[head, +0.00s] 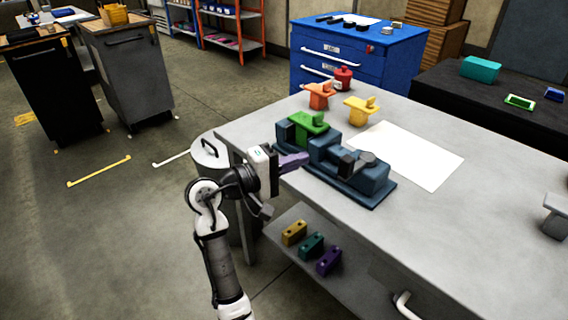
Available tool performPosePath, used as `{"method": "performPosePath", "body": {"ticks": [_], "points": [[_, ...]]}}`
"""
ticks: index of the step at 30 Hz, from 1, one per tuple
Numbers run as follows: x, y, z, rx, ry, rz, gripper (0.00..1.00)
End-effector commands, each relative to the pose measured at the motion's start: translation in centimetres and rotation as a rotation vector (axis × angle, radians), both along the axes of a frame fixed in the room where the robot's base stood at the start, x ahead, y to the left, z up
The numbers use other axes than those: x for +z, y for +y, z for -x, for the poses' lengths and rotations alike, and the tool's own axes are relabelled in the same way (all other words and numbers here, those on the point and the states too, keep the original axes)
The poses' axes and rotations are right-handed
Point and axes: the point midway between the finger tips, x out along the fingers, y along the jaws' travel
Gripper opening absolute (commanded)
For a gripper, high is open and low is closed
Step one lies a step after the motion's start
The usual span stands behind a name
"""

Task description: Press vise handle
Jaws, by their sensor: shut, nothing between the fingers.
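A blue-grey vise (372,182) is on the grey worktable near its left edge. A green part (308,123) sits at the far end of the vise. A black piece with a round grey knob (366,159), which looks like the vise handle, is on top of its near right end. My gripper (301,160) is shut and empty, with its purplish fingers pointing right. I cannot tell whether the fingers touch the vise.
Orange (319,94) and yellow (359,110) parts and a red bottle (343,78) stand behind the vise. A white sheet (408,155) lies to its right. Yellow, teal and purple blocks (329,261) lie on the lower shelf. The table right of the sheet is mostly clear.

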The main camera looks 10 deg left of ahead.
Motion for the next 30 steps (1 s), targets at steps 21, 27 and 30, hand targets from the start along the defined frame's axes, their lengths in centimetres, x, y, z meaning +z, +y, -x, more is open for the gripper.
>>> {"method": "performPosePath", "body": {"ticks": [21, 27, 30], "points": [[0.0, -6.4, -0.3, 0.001, -0.001, 0.001, 0.0], [0.0, -6.4, -0.3, 0.001, 0.0, 0.0, 0.0], [0.1, -6.6, -0.2, 0.003, 0.0, 0.0, 0.0]]}}
